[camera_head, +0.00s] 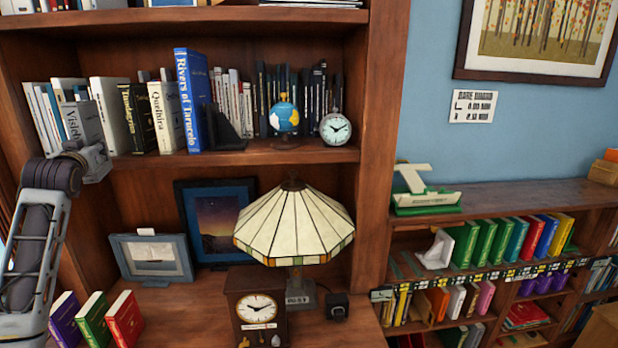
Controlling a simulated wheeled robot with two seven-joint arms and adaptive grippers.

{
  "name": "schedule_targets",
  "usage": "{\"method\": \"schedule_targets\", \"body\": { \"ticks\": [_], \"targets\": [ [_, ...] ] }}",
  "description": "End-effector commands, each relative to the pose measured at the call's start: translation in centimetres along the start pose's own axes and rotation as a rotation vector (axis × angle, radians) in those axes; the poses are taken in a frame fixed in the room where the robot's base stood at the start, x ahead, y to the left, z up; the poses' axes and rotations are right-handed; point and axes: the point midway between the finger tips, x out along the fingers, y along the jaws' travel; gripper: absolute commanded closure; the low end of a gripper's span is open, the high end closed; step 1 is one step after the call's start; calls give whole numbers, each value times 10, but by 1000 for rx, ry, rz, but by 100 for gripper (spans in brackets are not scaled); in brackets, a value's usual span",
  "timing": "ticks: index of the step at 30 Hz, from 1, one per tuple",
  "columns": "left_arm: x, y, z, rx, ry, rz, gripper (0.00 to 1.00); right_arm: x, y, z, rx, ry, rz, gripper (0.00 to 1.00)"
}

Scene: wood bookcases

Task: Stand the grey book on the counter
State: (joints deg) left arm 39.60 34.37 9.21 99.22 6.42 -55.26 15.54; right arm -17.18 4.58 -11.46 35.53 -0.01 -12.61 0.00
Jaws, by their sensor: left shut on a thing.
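The grey book (82,123), with lettering on its spine, is at the left of the upper bookcase shelf and looks slightly tilted. My left gripper (94,160) is at its lower end and shut on it; the fingertips are largely hidden. The counter (190,322) is the wooden surface below, with purple, green and red books (124,320) standing at its left. My right gripper is not in view.
More books (166,117), a globe (285,117) and a round clock (335,128) fill the shelf. A framed picture (151,258), a lamp (294,225) and a wooden clock (257,307) stand on the counter. Bare counter lies between the red book and wooden clock.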

Motion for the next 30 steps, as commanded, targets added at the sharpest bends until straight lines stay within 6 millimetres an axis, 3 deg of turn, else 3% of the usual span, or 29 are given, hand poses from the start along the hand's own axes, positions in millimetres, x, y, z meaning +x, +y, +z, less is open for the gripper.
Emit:
{"method": "schedule_targets", "body": {
  "ticks": [14, 30],
  "targets": [
    [-11, 40, 76, 1, 2, 126, 100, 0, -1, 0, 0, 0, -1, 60],
    [-36, 79, 158, 2, 2, 278, 100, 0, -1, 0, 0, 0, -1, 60]
  ]
}}
